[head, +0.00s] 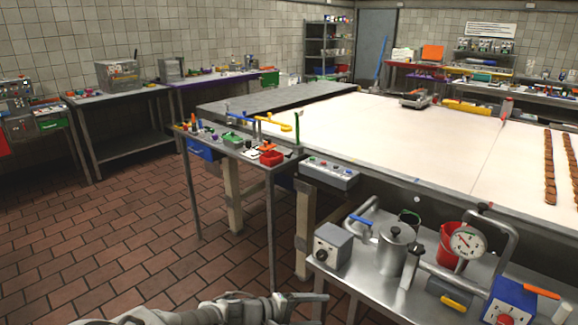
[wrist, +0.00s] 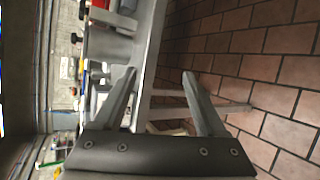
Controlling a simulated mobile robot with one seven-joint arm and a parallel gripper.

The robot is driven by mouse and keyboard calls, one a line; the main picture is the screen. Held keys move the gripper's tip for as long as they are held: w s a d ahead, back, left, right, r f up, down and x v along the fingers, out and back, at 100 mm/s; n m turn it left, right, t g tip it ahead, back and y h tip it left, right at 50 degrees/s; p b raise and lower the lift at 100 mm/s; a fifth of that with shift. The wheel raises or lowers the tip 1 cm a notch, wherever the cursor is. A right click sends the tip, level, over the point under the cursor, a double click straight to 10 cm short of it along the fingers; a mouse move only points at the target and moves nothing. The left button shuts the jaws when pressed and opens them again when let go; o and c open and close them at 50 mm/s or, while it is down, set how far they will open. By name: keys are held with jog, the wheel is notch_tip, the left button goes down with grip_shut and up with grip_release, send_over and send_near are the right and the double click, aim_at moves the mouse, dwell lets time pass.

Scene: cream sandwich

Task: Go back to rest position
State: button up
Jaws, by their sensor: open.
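My gripper (head: 307,297) shows at the bottom centre of the head view, low over the tiled floor and left of the steel bench. In the wrist view my gripper (wrist: 160,84) has its two fingers spread apart with nothing between them. The fingers stand in front of a metal table edge and the floor. My arm reaches in from the bottom edge of the head view.
A steel bench (head: 370,262) with a metal pot (head: 397,250), a red bucket (head: 452,240) and a gauge (head: 467,243) stands at right. A small tool table (head: 262,172) stands ahead. A long white table (head: 400,135) lies behind. Brown tiled floor (head: 110,250) is clear at left.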

jog(key=s+d+r+m+y+p, duration=0.1)
jog(key=s+d+r+m+y, duration=0.1)
jog(key=s+r+y, duration=0.2)
jog(key=s+d+r+m+y+p, duration=0.1)
jog(key=s+d+r+m+y, duration=0.2)
jog(key=s+r, duration=0.7)
jog(key=s+d+r+m+y+p, duration=0.1)
jog(key=s+r+y, duration=0.4)
jog(key=r, duration=1.2)
jog(key=shift+s+d+r+m+t+p, duration=0.2)
jog(key=shift+s+d+m+t+p, duration=0.1)
jog(key=shift+s+d+m, duration=0.65)
jog(key=shift+d, duration=0.1)
